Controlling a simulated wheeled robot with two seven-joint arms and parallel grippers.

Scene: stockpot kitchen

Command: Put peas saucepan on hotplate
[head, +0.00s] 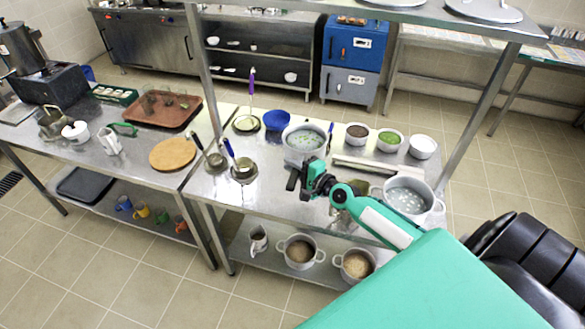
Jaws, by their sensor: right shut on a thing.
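The saucepan that looks like the peas saucepan (305,138) is a round grey metal pan with pale liquid and green bits in it. It is near the back of the right-hand steel table, and I cannot tell if it touches the top. My right gripper (294,178) is in front of it, shut on what looks like its dark handle; the grip is partly hidden by the gripper. A flat steel slab (362,169) lies to the right of the gripper; I cannot tell if it is the hotplate. My left gripper is not in view.
Bowls of brown food (357,134) and green food (390,139), and a white bowl (422,147), line the back right. A blue bowl (276,120) is behind the pan. A large pot (408,199) is at right. Ladle pots (243,173) are at left. A shelf post stands at right.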

